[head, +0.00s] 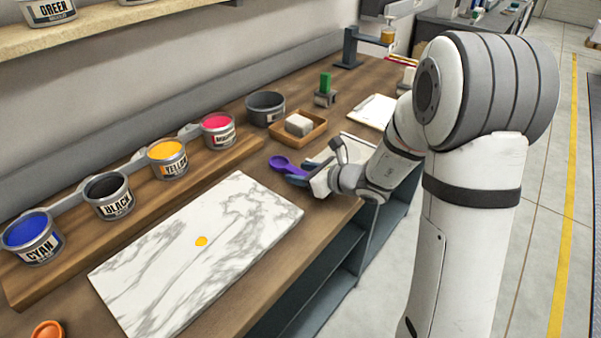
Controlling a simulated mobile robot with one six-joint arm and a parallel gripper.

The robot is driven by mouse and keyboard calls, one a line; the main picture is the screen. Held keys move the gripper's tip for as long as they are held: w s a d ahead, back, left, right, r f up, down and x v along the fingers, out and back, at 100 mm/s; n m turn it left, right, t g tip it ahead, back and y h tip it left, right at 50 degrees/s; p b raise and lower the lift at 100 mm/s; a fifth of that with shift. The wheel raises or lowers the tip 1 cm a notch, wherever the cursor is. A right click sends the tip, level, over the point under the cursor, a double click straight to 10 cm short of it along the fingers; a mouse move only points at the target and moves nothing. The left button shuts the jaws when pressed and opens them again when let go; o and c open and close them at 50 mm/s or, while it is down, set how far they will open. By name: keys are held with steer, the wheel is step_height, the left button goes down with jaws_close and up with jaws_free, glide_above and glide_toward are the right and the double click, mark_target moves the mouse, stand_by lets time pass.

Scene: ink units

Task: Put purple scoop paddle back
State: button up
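The purple scoop paddle (281,163) is on the right half of the wooden bench, just beyond the far right corner of the marble slab. Its rounded scoop end points left and its handle runs right into my gripper (305,172). My gripper's dark fingers are low over the bench around the handle. The fingers and the handle overlap in this view, so I cannot tell if they are closed on it or if the paddle touches the bench.
Open cans of cyan (33,236), black (109,195), yellow (168,158) and magenta (218,131) stand on a wooden riser (75,252). A grey pot (266,107) and a wooden tray (291,137) stand behind my gripper.

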steer(key=shift+r, duration=0.15)
steer(key=v, duration=1)
steer(key=shift+s+d+r, duration=0.1)
steer(key=shift+d, duration=0.1)
steer(key=shift+s+d+r, duration=0.3)
steer(key=shift+s+d, duration=0.1)
steer(key=shift+s, duration=0.1)
steer(key=s+a+n+g, duration=0.1)
steer(key=s+n, duration=0.1)
steer(key=s+n+g, duration=0.1)
steer(key=s+n, duration=0.1)
steer(key=s+a+n+g, duration=0.1)
steer(key=n, duration=0.1)
steer(key=shift+s+a+r, duration=0.3)
steer(key=shift+s+r, duration=0.1)
steer(key=s+d+n+g+h, duration=0.1)
steer(key=s+d+n+h, duration=0.4)
steer(key=n, duration=0.4)
steer(key=s+d+r+n+g+h, duration=0.1)
steer(key=s+d+n+g+h, duration=0.1)
steer(key=s+d+n+h, duration=0.3)
steer(key=s+n, duration=0.3)
steer(key=n, duration=0.2)
steer(key=shift+r+n+h, duration=0.3)
steer(key=shift+h, duration=0.1)
